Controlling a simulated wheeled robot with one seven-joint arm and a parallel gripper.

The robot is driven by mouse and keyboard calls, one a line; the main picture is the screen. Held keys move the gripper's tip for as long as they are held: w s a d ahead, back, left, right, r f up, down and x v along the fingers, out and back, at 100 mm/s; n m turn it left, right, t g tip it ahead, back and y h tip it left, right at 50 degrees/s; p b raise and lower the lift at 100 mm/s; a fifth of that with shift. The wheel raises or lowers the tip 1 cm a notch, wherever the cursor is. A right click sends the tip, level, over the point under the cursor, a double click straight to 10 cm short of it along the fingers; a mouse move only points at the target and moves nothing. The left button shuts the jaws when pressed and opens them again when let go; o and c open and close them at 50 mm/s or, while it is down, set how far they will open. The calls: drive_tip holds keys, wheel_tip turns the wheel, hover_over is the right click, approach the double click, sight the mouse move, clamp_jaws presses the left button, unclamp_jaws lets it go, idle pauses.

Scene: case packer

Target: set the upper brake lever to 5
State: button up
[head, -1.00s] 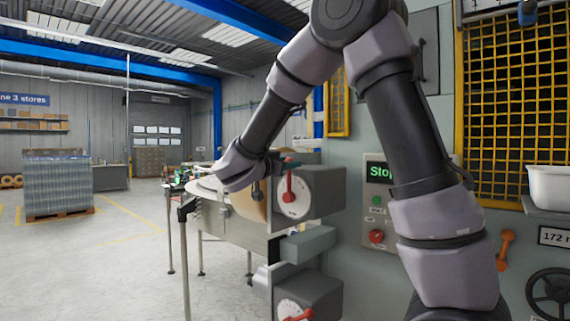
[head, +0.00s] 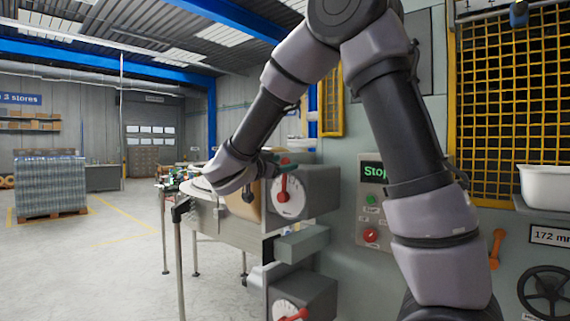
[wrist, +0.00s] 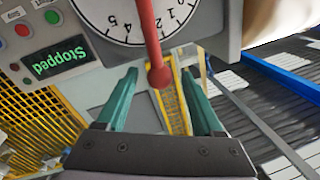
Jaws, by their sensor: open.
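The upper brake lever (head: 284,187) is a red lever on a white dial, fixed to a grey box at the middle of the head view. In the wrist view the lever (wrist: 151,35) runs down across the dial face (wrist: 105,12) and ends in a round red knob. It lies between the 4 and the 2, covering the mark between them; the 5 is beyond the 4. My gripper (wrist: 158,74) is open, its teal fingers on either side of the knob with gaps showing. In the head view my gripper (head: 284,168) is at the lever's upper end, partly hidden by my wrist.
A second red lever (head: 291,315) with its own dial sits below. A control panel (head: 373,205) with a "Stopped" display, a green and a red button is to the right. Yellow mesh (head: 500,120) and a handwheel (head: 548,295) are further right. Open floor (head: 110,265) lies left.

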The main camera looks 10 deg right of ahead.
drive_tip(key=v, duration=0.9)
drive_tip(key=shift+s, duration=0.1)
